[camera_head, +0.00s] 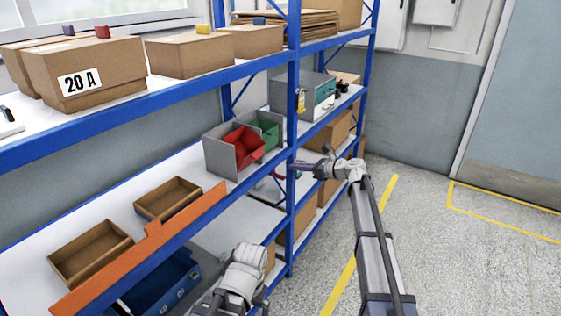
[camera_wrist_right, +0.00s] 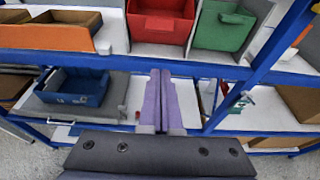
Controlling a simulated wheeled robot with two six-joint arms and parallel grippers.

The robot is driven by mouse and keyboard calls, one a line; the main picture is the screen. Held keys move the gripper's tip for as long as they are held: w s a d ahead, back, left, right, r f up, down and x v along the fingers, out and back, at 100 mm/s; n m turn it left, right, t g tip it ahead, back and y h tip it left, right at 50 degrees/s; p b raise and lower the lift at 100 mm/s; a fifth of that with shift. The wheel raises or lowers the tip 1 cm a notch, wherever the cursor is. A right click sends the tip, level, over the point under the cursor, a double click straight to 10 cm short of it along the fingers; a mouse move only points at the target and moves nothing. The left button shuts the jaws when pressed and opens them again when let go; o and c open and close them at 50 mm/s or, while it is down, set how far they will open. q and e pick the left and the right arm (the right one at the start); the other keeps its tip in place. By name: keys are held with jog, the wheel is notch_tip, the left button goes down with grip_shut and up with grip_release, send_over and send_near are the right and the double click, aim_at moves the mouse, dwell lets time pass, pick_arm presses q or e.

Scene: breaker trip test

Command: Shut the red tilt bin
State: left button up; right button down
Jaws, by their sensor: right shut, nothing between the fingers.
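The red tilt bin (camera_head: 246,146) sits in a grey housing on the middle shelf in the head view. It is tilted out, with its open top showing. In the right wrist view the red bin (camera_wrist_right: 160,22) is at the top centre. My right gripper (camera_head: 296,168) is shut and empty, at the shelf post to the right of the bin in the head view. In the right wrist view its purple fingers (camera_wrist_right: 160,74) are together, below the red bin and apart from it. A grey part of my left arm shows at the bottom of the head view; its fingers do not show.
A green bin (camera_head: 268,133) stands beside the red one. A blue shelf post (camera_head: 293,110) rises close to my right gripper. Wooden trays (camera_head: 90,252) and an orange strip (camera_head: 140,250) lie along the shelf to the left. The floor at right is clear.

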jog(key=w+a, duration=0.7)
jog(key=a, duration=0.3)
jog(key=shift+w+f, duration=0.25)
jog(key=shift+f, duration=0.2)
